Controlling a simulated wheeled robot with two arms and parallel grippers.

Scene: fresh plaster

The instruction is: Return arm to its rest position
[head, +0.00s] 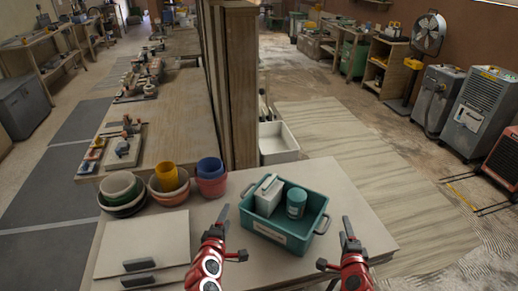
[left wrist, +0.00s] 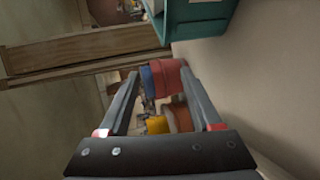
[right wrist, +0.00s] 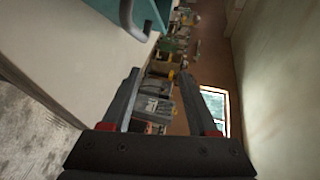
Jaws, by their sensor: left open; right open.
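My left gripper (head: 233,233) is open and empty above the near table, left of the teal crate (head: 262,227). Its spread fingers also show in the left wrist view (left wrist: 160,90), with nothing between them but pots farther off. My right gripper (head: 335,241) is open and empty at the right of the crate, over the table's right part. Its parted fingers show in the right wrist view (right wrist: 172,90). The crate holds a white container (head: 268,195) and a teal tin (head: 296,203). Both arms are apart from the crate.
A wooden post (head: 240,90) stands behind. A white bin (head: 278,143) is beyond the table. The table's right part is clear.

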